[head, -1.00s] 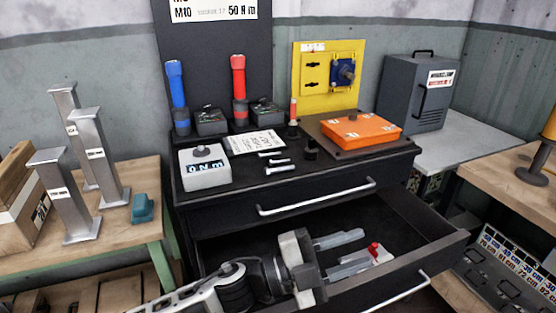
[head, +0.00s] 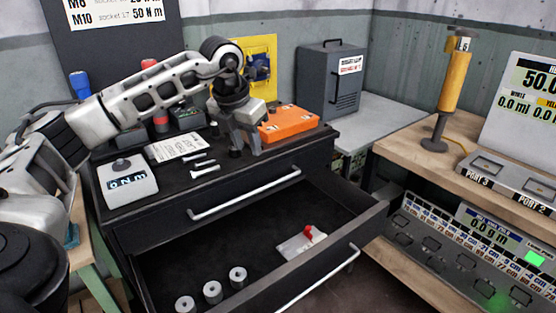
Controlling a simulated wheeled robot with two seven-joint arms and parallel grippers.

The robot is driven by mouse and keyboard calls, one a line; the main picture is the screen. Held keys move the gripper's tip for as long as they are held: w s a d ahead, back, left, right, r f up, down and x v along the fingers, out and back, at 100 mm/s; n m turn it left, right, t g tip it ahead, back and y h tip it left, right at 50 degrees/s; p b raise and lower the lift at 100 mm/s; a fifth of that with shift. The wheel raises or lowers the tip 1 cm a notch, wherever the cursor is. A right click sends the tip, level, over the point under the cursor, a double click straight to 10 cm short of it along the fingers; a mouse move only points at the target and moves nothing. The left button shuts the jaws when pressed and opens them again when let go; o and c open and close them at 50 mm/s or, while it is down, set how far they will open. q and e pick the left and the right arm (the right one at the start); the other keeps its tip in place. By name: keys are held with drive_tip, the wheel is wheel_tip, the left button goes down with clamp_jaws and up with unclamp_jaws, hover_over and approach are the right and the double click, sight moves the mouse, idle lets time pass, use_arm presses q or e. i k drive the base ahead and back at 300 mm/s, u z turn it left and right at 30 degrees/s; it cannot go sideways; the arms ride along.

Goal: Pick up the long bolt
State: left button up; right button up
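Several silver bolts lie on the black cabinet top, left of my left gripper. The front one, the longest-looking, is the long bolt (head: 206,171); shorter bolts (head: 203,163) lie just behind it. My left gripper (head: 243,152) points down over the cabinet top, to the right of the bolts and beside the orange box. It is apart from the long bolt. The gap between its fingers is not clear, and a small dark part shows by its tips. My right gripper is out of view.
The orange box (head: 290,124) is close to the right of the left gripper. A white torque display (head: 128,182) and paper sheet (head: 174,147) lie left of it. Below, the open drawer (head: 338,240) holds metal rings (head: 213,292) and a white block with a red knob (head: 302,243).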

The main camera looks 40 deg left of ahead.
sight(196, 166)
drive_tip(key=z, duration=2.1)
drive_tip(key=k, duration=1.9)
drive_tip(key=u, duration=1.3)
drive_tip(key=i, duration=0.5)
drive_tip(key=u, duration=0.1)
